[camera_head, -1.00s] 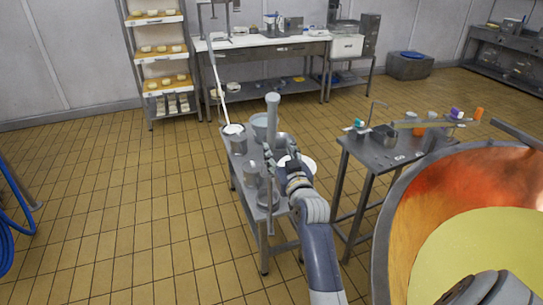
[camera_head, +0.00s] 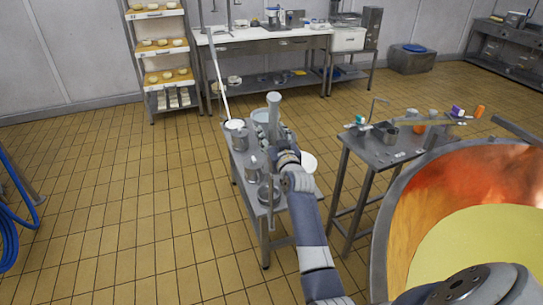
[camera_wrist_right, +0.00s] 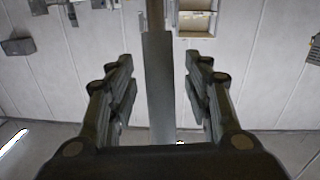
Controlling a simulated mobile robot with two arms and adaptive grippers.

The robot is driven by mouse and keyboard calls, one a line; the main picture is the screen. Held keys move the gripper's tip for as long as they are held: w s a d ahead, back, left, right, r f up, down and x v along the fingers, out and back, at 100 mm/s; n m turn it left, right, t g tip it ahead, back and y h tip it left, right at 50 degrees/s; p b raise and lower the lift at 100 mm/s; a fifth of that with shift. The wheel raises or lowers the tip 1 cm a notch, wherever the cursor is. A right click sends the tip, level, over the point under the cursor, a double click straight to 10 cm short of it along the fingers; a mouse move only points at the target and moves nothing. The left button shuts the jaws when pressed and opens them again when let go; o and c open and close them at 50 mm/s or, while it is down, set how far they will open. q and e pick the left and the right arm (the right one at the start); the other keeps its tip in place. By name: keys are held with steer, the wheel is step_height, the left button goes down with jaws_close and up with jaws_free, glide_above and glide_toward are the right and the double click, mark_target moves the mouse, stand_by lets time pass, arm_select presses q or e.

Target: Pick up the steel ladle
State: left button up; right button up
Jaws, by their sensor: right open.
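A grey upright steel handle (camera_head: 274,108), seemingly the steel ladle's, rises above a small steel bench in the middle of the head view. Its bowl cannot be made out. My right gripper (camera_head: 273,137) is at this handle, above the bench, and partly covers it. In the right wrist view my right gripper (camera_wrist_right: 158,95) is open, with one finger on each side of a long grey bar (camera_wrist_right: 159,70), apparently the same handle. A gap shows on both sides of the bar. My left gripper is not in view.
The bench (camera_head: 250,222) carries several steel pots, one pot (camera_head: 238,138) with a long pale rod leaning out. A steel table (camera_head: 390,152) with small items stands to the right. A large copper vat (camera_head: 400,205) fills the lower right. The tiled floor at left is mostly clear.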

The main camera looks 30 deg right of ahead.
mark_target(273, 109)
jaws_close()
step_height(273, 109, up, 9)
steer(key=shift+r+b, duration=0.1)
steer(key=shift+b, duration=0.5)
step_height(273, 109, up, 8)
steer(key=p, duration=0.6)
steer(key=shift+p, duration=0.4)
